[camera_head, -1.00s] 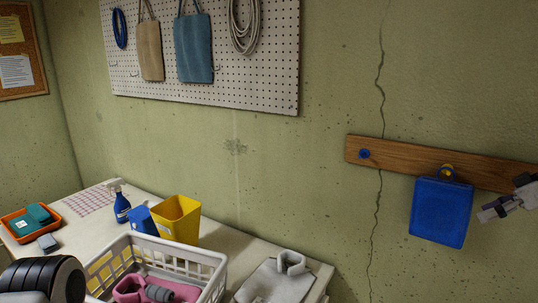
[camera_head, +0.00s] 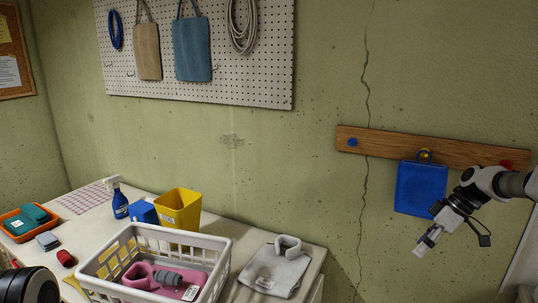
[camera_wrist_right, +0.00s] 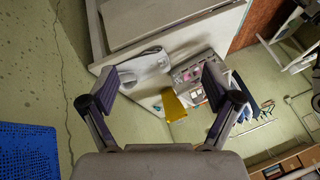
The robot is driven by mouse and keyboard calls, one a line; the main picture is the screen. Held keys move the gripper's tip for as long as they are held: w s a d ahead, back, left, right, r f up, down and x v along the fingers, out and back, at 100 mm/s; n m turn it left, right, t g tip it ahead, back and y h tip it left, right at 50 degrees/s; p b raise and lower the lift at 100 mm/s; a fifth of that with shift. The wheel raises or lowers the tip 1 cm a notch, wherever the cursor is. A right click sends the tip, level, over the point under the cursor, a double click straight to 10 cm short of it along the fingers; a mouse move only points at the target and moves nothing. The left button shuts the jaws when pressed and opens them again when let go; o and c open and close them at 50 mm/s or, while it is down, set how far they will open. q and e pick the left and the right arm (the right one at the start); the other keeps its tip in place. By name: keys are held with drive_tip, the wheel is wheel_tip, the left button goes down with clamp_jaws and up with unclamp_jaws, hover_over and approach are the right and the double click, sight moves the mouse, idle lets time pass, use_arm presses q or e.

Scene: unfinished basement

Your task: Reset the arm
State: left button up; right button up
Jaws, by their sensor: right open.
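My right gripper (camera_head: 426,242) hangs below and in front of the blue bag (camera_head: 418,187), with its arm coming in from the right edge. In the right wrist view it also shows (camera_wrist_right: 163,82), its two fingers spread wide with nothing between them. The bag hangs from a yellow peg on the wooden rail (camera_head: 450,150); it also shows at the lower left of the right wrist view (camera_wrist_right: 25,152), outside the fingers. My left gripper is not in view; only a dark part of my left arm shows at the bottom left corner of the head view.
The white table (camera_head: 95,228) holds a white basket (camera_head: 215,245) with pink and grey items, a yellow bin (camera_head: 178,206), a spray bottle (camera_head: 119,202), a folded grey garment (camera_head: 275,268) and an orange tray (camera_head: 18,236). A pegboard (camera_head: 270,75) hangs above. The wall between table and rail is clear.

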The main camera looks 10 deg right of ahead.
drive_tip(key=s+a+f+g+h+b, duration=0.1)
drive_tip(key=s+a+f+g, duration=0.3)
drive_tip(key=a+f, duration=0.65)
drive_tip(key=s+a+f+g+h, duration=0.15)
drive_tip(key=s+a+f, duration=0.5)
drive_tip(key=f, duration=0.75)
drive_tip(key=s+a+f+m+h, duration=0.1)
drive_tip(key=s+a+f, duration=0.25)
drive_tip(key=s, duration=0.45)
drive_tip(key=s+a+f+m+h, duration=0.1)
drive_tip(key=s+a+f+m, duration=0.2)
drive_tip(key=s, duration=0.6)
drive_tip(key=s+a+f+h, duration=0.1)
drive_tip(key=s+a+f, duration=0.25)
drive_tip(key=s, duration=0.45)
drive_tip(key=w+m+t, duration=0.2)
drive_tip(key=w, duration=0.1)
drive_tip(key=w+m+t+b, duration=0.1)
drive_tip(key=t, duration=0.1)
drive_tip(key=shift+w+r+m, duration=0.25)
drive_tip(key=shift+w+m, duration=0.05)
drive_tip(key=shift+w, duration=0.05)
